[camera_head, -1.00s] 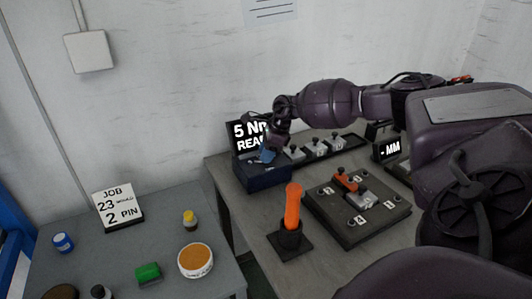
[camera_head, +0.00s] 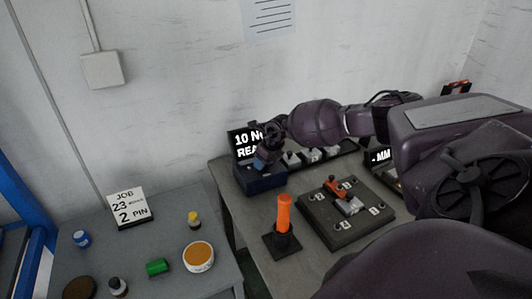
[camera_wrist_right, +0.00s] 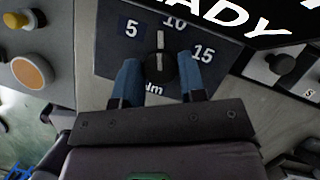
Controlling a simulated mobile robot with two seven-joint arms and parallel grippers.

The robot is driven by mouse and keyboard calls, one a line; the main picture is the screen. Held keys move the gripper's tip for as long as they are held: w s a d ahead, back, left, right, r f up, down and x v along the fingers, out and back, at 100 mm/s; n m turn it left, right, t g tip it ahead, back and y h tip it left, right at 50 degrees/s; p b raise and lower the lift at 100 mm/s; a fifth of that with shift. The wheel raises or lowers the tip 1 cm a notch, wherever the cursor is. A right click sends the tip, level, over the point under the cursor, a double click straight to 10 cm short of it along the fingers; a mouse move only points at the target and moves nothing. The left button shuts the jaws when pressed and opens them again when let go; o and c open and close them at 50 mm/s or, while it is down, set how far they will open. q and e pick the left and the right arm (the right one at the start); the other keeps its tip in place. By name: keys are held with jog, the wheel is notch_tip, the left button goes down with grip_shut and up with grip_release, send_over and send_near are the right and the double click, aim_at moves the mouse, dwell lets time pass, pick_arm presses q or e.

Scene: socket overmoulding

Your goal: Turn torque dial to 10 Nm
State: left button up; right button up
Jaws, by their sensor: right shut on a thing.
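The torque dial is a small black knob (camera_wrist_right: 160,66) with a pale pointer line, on a dark blue panel marked 5, 10, 15 and Nm. In the right wrist view its pointer is at the 10. My right gripper (camera_wrist_right: 160,82) has its blue fingers on both sides of the knob and is shut on it. In the head view the gripper (camera_head: 263,163) hides the knob on top of the blue torque unit (camera_head: 262,186). The display (camera_head: 242,140) behind shows "10 N" and "REA", its right part covered by my arm. My left gripper is out of view.
An orange-handled tool (camera_head: 284,214) stands in a black holder at the table front. A dark fixture plate (camera_head: 340,231) with clamps lies right of it. A row of parts (camera_head: 310,157) sits behind. The left table holds a job sign (camera_head: 130,207) and small containers.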

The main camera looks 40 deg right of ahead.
jog(key=m+p, duration=0.2)
jog(key=shift+a+r+h+p, duration=0.1)
jog(key=shift+r+h+p, duration=0.05)
jog(key=shift+h+p, duration=0.2)
jog(key=shift+m, duration=0.4)
jog(key=shift+m+h+p, duration=0.3)
jog(key=shift+h+p, duration=0.05)
jog(key=shift+p, duration=0.3)
jog(key=shift+f+m, duration=0.2)
jog(key=shift+m, duration=0.1)
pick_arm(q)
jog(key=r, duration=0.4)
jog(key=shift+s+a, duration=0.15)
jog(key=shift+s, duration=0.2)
pick_arm(e)
jog(key=o, duration=0.9)
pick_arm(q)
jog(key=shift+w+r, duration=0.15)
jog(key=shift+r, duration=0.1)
pick_arm(e)
jog(key=shift+r, duration=0.15)
